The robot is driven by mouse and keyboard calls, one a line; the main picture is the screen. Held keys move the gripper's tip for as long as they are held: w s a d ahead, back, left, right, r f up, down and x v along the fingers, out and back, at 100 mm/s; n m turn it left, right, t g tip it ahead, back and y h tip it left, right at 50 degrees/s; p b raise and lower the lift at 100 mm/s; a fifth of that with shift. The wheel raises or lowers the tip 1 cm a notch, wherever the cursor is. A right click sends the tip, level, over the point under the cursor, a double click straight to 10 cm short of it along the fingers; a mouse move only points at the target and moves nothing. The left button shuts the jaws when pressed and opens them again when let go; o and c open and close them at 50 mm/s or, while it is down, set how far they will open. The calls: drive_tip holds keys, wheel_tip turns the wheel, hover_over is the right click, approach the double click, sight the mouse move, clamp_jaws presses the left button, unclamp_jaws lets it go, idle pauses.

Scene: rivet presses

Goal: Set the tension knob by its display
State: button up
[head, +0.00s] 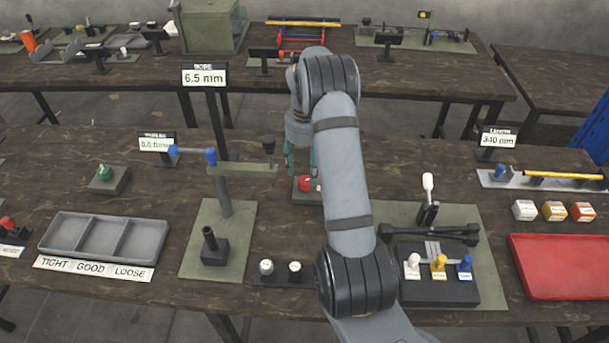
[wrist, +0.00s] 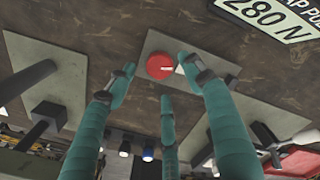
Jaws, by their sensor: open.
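The red tension knob (head: 305,184) sits on a small grey plate behind my arm in the head view. In the wrist view the knob (wrist: 158,66) shows as a round red disc with a white pointer mark toward the right. Its display (wrist: 272,20) is at the wrist view's top right corner and reads 280 N; its label is partly cut off. My gripper (head: 301,170) points down over the knob, its teal fingers open. In the wrist view the open gripper (wrist: 160,84) has its fingers spread around the knob; I cannot tell whether any touches it.
A press with an olive arm (head: 243,171) stands left of my gripper, with a 6.5 mm display (head: 205,77) on a post behind it. A green knob (head: 104,172) is further left. A lever station (head: 428,188) stands at right, near a red tray (head: 560,265).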

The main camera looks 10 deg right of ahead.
sight(305, 180)
drive_tip(key=shift+f+p, duration=0.3)
drive_tip(key=shift+f, duration=1.65)
drive_tip(key=shift+c, duration=0.4)
drive_tip(key=c, duration=1.1)
